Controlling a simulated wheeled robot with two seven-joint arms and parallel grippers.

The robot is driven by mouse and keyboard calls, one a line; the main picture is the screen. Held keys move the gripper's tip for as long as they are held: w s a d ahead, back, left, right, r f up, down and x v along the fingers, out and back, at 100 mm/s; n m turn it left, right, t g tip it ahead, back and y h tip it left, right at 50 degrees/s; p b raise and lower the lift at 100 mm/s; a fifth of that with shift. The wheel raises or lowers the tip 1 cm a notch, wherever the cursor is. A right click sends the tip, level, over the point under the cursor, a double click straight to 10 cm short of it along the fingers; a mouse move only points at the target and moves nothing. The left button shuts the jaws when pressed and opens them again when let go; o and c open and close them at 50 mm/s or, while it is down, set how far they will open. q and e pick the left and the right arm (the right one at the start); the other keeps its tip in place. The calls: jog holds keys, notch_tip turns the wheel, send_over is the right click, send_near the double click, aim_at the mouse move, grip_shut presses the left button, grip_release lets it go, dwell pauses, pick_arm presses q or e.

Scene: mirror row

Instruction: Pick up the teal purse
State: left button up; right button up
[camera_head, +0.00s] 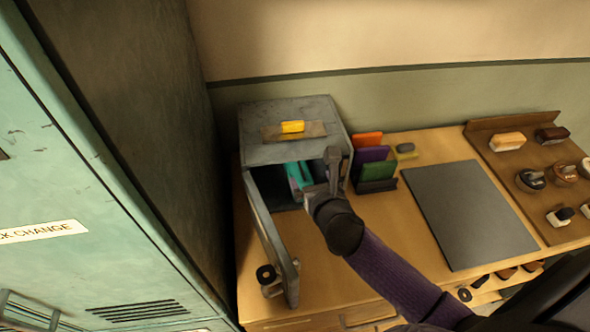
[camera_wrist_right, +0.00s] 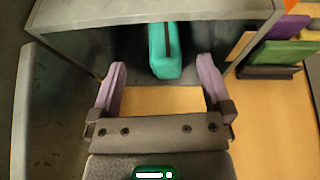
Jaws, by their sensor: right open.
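The teal purse (camera_head: 294,178) is inside the grey metal box (camera_head: 262,154), whose door (camera_head: 270,236) hangs open toward me. In the right wrist view the purse (camera_wrist_right: 164,54) stands upright with a dark strip down its front. My right gripper (camera_head: 318,174) is at the mouth of the box. In the right wrist view the gripper (camera_wrist_right: 162,85) is open, its two pale purple fingers apart, with the purse ahead between and beyond them. Nothing is between the fingertips. The deeper inside of the box is dark. My left gripper is not in view.
A yellow block (camera_head: 292,127) lies on top of the box. A rack of coloured folders (camera_head: 374,168) stands right of it. A dark mat (camera_head: 470,212) and a brown board (camera_head: 535,180) with several small items lie farther right. A tall green locker (camera_head: 70,180) stands at left.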

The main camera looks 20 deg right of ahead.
notch_tip(320, 180, down, 2)
jog(key=s+b, duration=0.1)
jog(key=b, duration=0.7)
send_near(298, 175)
jog(key=f, duration=0.2)
jog(key=s+f, duration=0.1)
jog(key=f, duration=0.1)
jog(key=shift+d, duration=0.3)
jog(key=shift+w+f+b, duration=0.15)
jog(key=shift+f+b, duration=0.15)
jog(key=shift+f, duration=0.05)
jog(key=b+x, duration=0.4)
jog(key=x, duration=0.5)
jog(key=shift+w+d, duration=0.2)
jog(key=shift+w, duration=0.2)
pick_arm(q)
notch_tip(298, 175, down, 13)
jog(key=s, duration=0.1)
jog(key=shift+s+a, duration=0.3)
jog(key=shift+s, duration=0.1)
pick_arm(e)
jog(key=shift+r, duration=0.15)
jog(key=c, duration=1.3)
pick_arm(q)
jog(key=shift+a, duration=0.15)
pick_arm(e)
jog(key=shift+o, duration=0.2)
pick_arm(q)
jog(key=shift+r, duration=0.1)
